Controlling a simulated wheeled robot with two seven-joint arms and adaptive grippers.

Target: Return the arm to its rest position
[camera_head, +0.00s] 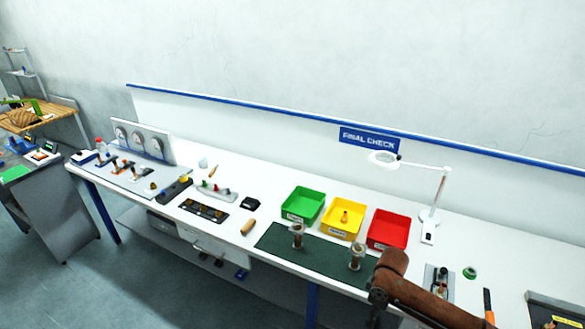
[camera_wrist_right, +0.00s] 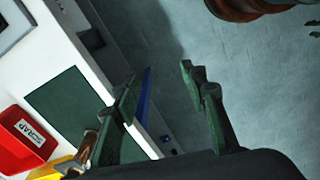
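My right arm (camera_head: 418,297) comes in from the lower right in the head view, over the front edge of the workbench. Its gripper hangs at the bottom edge of that view, mostly cut off. In the right wrist view my right gripper (camera_wrist_right: 160,82) is open, its two dark green fingers apart. Nothing is between them; floor and the bench edge show behind.
On the white bench (camera_head: 330,185), green (camera_head: 303,204), yellow (camera_head: 343,217) and red (camera_head: 389,229) bins stand behind a dark green mat (camera_head: 325,259) with two metallic parts. A magnifier lamp (camera_head: 433,205) stands to their right. Floor (camera_wrist_right: 180,75) lies in front.

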